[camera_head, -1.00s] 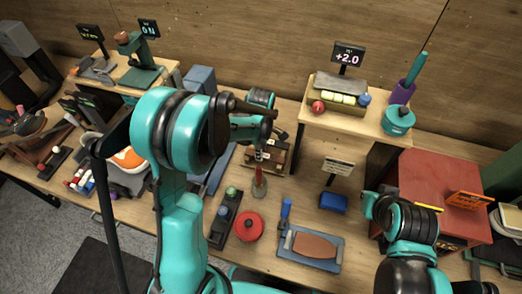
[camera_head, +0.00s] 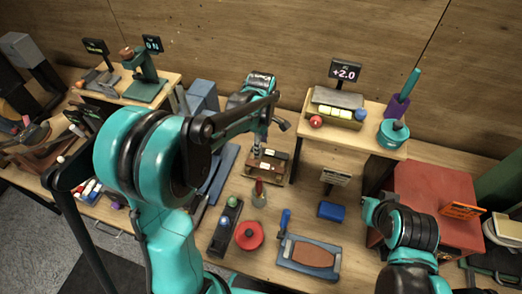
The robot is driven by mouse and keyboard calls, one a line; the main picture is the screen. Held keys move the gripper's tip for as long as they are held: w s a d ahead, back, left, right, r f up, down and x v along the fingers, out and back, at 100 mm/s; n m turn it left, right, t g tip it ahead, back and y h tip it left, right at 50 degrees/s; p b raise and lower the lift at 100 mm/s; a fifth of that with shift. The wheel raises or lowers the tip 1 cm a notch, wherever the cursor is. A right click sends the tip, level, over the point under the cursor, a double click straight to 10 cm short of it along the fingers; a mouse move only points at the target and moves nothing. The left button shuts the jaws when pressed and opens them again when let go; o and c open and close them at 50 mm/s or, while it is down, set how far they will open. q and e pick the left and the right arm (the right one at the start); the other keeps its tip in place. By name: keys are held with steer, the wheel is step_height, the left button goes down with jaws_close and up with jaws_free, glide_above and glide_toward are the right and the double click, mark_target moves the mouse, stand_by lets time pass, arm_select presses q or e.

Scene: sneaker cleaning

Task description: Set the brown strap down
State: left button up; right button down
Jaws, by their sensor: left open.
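A small brown wooden tray (camera_head: 250,172) stands near the middle back of the table, with brown pieces (camera_head: 276,156) carrying white labels in it. One of these may be the brown strap, but they are too small to tell apart. My left gripper (camera_head: 258,148) points down just over the tray's left part. It is open, and I see nothing held in it. My own arm hides part of the area behind it. My right arm is at the lower right; its fingers are out of sight.
A red round lid (camera_head: 249,236), a blue-framed board with a brown pad (camera_head: 309,255) and a blue block (camera_head: 332,210) lie in front. A raised shelf (camera_head: 345,138) and a red box (camera_head: 437,205) are at right.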

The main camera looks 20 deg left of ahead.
arm_select(q)
steer(key=s+a+r+m+t, duration=0.1)
steer(key=s+r+m+t, duration=0.2)
steer(key=s+m, duration=0.5)
steer(key=s+a+r+m+t, duration=0.1)
steer(key=s+r+m+t, duration=0.3)
steer(key=s+m, duration=0.5)
steer(key=shift+a+r+m, duration=0.3)
steer(key=shift+a+r, duration=0.1)
steer(key=shift+r, duration=0.4)
